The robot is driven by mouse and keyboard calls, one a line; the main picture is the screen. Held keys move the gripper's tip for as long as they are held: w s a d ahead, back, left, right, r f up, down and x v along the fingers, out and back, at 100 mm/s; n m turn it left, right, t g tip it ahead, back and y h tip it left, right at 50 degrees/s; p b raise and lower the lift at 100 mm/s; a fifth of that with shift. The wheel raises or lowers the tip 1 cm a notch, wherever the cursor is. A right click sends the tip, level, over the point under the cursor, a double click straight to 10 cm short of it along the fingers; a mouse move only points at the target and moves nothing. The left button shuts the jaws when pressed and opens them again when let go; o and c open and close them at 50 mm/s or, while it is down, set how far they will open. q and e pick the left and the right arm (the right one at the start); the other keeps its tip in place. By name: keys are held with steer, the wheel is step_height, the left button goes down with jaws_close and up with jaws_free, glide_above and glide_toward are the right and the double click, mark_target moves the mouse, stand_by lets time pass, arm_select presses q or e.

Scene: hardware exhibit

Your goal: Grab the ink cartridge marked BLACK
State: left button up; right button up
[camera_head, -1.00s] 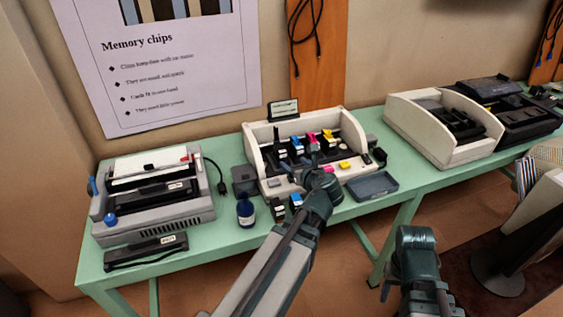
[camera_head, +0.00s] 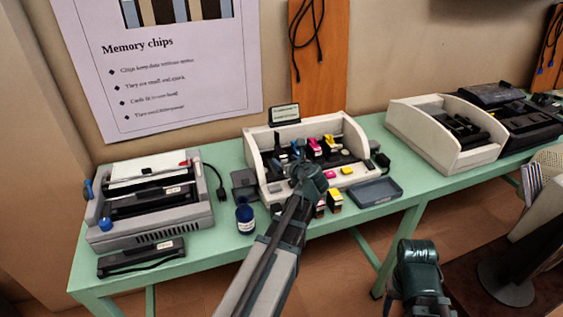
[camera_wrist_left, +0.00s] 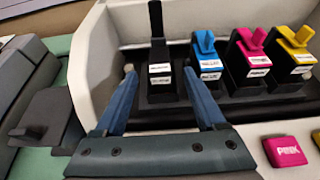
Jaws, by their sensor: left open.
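The black cartridge (camera_wrist_left: 160,60) stands upright in the leftmost slot of the open printer (camera_head: 353,137). Its tall black tab points up, and its small white label is too blurred to read. It also shows in the head view (camera_head: 278,141). My left gripper (camera_wrist_left: 159,72) is open and empty, with one blue finger on each side of the cartridge's lower front in the wrist view. I cannot tell whether the fingers reach around it. In the head view the left gripper (camera_head: 297,158) is over the printer's front, partly hidden by its own wrist.
Blue (camera_wrist_left: 207,50), magenta (camera_wrist_left: 250,55) and yellow (camera_wrist_left: 294,50) cartridges stand to the right of the black one. A pink block (camera_wrist_left: 284,151) lies on the printer's front ledge. An ink bottle (camera_head: 245,215) and a grey tray (camera_head: 376,192) stand on the green table.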

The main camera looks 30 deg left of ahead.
mark_target(284, 158)
arm_select(q)
steer(key=b+x, duration=0.1)
steer(key=x, duration=0.3)
steer(key=shift+w+a, duration=0.2)
jaws_close()
